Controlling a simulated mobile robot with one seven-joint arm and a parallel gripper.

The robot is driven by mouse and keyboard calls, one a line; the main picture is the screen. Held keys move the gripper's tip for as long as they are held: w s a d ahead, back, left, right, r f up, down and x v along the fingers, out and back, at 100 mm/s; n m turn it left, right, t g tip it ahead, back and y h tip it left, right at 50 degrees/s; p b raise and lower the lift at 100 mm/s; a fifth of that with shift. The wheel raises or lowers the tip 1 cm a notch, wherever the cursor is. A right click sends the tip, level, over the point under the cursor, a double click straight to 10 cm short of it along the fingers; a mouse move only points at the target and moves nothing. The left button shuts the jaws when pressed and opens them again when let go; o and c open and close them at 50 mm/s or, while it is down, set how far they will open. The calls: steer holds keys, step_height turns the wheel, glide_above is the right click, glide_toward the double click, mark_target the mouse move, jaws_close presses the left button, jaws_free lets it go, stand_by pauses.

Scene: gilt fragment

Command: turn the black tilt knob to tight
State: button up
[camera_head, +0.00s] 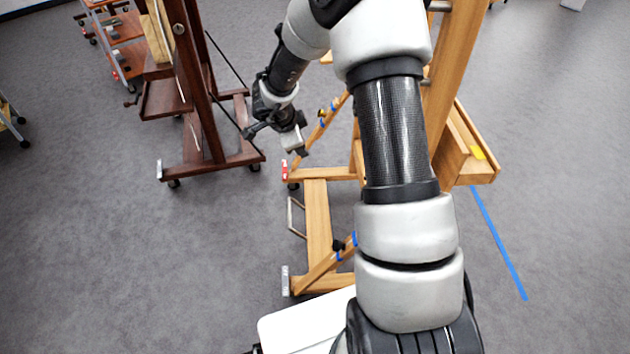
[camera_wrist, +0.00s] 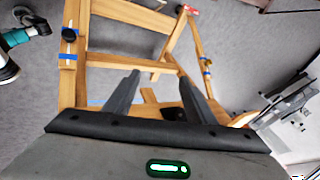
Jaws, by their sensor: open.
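A light wooden easel (camera_head: 318,215) stands in front of me. A black knob (camera_head: 338,246) sits on its near slanted brace beside blue tape. In the wrist view one black knob (camera_wrist: 69,34) is at the upper left between blue tape strips, and another small knob (camera_wrist: 208,62) is at the right. My gripper (camera_head: 298,148) is open, empty and apart from both knobs, left of the easel's upright. Its two fingers (camera_wrist: 158,76) point toward the easel frame. The knobs' tightness cannot be told.
A dark brown easel (camera_head: 205,110) stands to the left. The light easel's tray (camera_head: 470,150) holds a yellow item at right. Blue tape (camera_head: 498,243) lies on the grey floor. A white surface (camera_head: 305,325) is at the bottom. Floor at left is free.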

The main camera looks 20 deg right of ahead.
steer(key=s+f+m+g, duration=0.2)
steer(key=s+f+g, duration=0.15)
steer(key=f, duration=0.55)
steer(key=m+g+b, duration=0.2)
steer(key=g, duration=0.2)
glide_toward(336, 244)
steer(key=shift+t, duration=0.25)
steer(key=b+x, duration=0.3)
steer(key=x, duration=0.6)
steer(key=shift+s+b, duration=0.2)
steer(key=shift+b, duration=0.2)
steer(key=c, duration=1)
